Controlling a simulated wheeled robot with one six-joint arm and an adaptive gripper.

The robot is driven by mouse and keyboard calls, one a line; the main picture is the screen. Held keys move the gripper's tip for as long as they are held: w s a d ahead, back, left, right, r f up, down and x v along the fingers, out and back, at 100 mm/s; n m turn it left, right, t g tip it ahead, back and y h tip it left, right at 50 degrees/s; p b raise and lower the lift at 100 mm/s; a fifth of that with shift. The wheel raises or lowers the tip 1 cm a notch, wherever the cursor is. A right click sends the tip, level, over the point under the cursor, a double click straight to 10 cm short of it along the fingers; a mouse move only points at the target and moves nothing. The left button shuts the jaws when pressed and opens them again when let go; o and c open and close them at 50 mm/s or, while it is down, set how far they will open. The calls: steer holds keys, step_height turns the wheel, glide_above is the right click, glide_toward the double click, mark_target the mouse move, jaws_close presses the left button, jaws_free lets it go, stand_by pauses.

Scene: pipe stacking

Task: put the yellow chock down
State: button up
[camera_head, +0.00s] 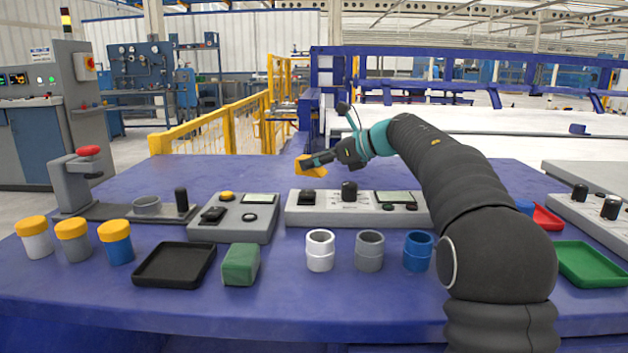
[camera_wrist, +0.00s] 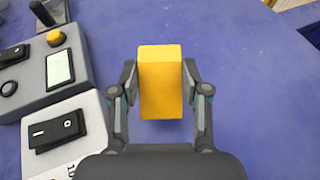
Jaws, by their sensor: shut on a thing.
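The yellow chock (camera_wrist: 160,82) is a rectangular block held between the two fingers of my gripper (camera_wrist: 160,84) in the wrist view. In the head view the chock (camera_head: 311,166) is at the end of my gripper (camera_head: 312,163), toward the far part of the blue table, behind the control boxes. My gripper is shut on it. The blue table top (camera_wrist: 250,95) lies under the chock in the wrist view. I cannot tell how large any gap between chock and table is.
Two control boxes, one grey (camera_head: 235,217) and one wide white (camera_head: 300,208), stand in front of the chock. White (camera_head: 320,250), grey (camera_head: 369,250) and blue (camera_head: 418,250) pipes, a black tray (camera_head: 175,265) and a green block (camera_head: 241,264) are nearer. The far left table surface (camera_head: 230,170) is clear.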

mark_target(325, 174)
steer(key=shift+a+f+b, duration=0.1)
steer(key=shift+f+b, duration=0.3)
steer(key=shift+f, duration=1.7)
steer(key=shift+f, duration=0.1)
steer(key=o, duration=1.2)
steer(key=v, duration=1.2)
steer(key=shift+s, duration=0.1)
